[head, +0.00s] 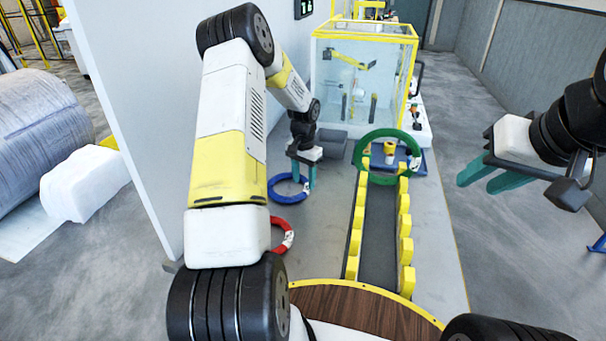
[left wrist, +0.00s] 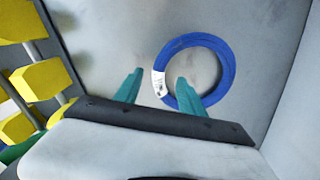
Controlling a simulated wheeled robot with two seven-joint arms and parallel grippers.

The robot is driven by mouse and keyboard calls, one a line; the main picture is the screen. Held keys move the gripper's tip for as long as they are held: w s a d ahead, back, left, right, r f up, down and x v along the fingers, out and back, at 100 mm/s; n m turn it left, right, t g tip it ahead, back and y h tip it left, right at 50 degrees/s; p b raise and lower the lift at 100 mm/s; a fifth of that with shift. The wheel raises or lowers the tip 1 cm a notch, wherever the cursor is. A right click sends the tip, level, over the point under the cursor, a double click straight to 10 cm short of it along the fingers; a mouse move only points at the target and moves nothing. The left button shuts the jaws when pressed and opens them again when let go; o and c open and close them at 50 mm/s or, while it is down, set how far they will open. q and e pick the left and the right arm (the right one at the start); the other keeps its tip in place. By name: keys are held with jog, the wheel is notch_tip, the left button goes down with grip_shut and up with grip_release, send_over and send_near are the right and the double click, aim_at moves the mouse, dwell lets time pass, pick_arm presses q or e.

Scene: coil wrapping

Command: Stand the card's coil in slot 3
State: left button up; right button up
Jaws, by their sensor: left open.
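A blue coil (head: 284,197) lies flat on the grey table, with a white label on its rim; it also shows in the left wrist view (left wrist: 226,62). My left gripper (head: 303,182) is open over its rim. In the left wrist view, one finger overlaps the ring's inside and the other is outside, with the label between them. Contact cannot be told. A red coil (head: 289,234) lies flat, partly hidden by my left arm. A green coil (head: 361,151) stands upright at the far end of the rack (head: 379,235) with yellow posts. My right gripper (head: 487,178) is open and empty, right of the table. No card is readable.
A clear yellow-framed enclosure (head: 350,85) stands at the back. A yellow cup (head: 390,147) is seen through the green coil. A white wall (head: 135,80) borders the table's left. A round wooden surface (head: 350,307) is at the near end. Bare table lies between the blue coil and the rack.

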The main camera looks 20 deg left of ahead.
aim_at(304, 191)
pick_arm(q)
notch_tip(304, 191, down, 5)
jog(key=shift+r, duration=0.1)
grip_shut()
jog(key=shift+r, duration=0.1)
dwell(1.4)
